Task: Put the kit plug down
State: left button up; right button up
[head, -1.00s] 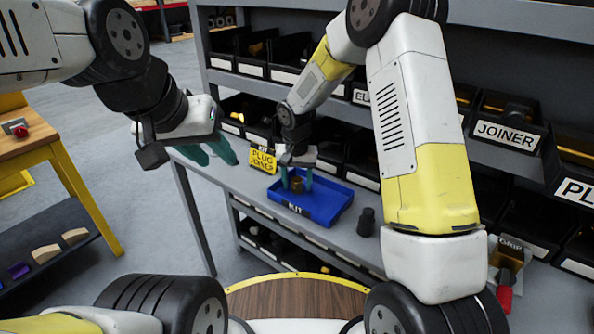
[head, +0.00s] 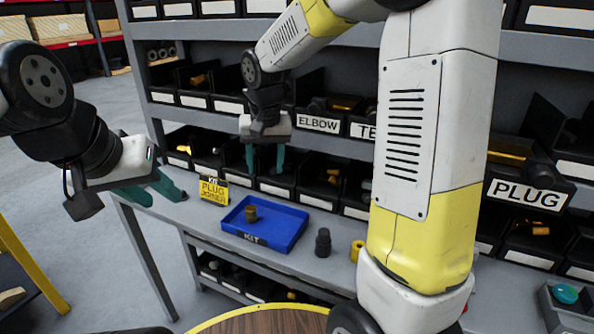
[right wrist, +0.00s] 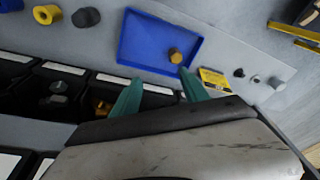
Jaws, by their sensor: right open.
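The kit plug, a small brown-gold cylinder (head: 251,213), stands in the left part of the blue kit tray (head: 292,232) on the grey bench. It also shows in the right wrist view (right wrist: 175,55), inside the tray near its edge. My right gripper (head: 265,166) is open and empty, raised above and behind the tray, apart from the plug. In the right wrist view its green fingers (right wrist: 161,80) have nothing between them. My left gripper (head: 166,197) is at the bench's left end, its fingers apart and empty.
A yellow sign (head: 213,190) stands left of the tray. A black fitting (head: 323,242) and a yellow ring-like part (head: 356,250) stand to its right. Labelled bins, including the PLUG bin (head: 528,195), line the shelves behind. My right arm covers part of the bench.

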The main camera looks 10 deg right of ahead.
jog(key=s+d+r+t+y, duration=0.1)
jog(key=s+d+r, duration=0.3)
jog(key=s, duration=0.6)
jog(key=s+d+r+n+t, duration=0.1)
jog(key=s+d, duration=0.4)
jog(key=s, duration=0.5)
notch_tip(320, 180, up, 3)
jog(key=shift+s+f+t+y, duration=0.1)
jog(key=shift+s+t+y, duration=0.25)
jog(key=shift+t, duration=0.55)
jog(key=shift+w+d, duration=0.1)
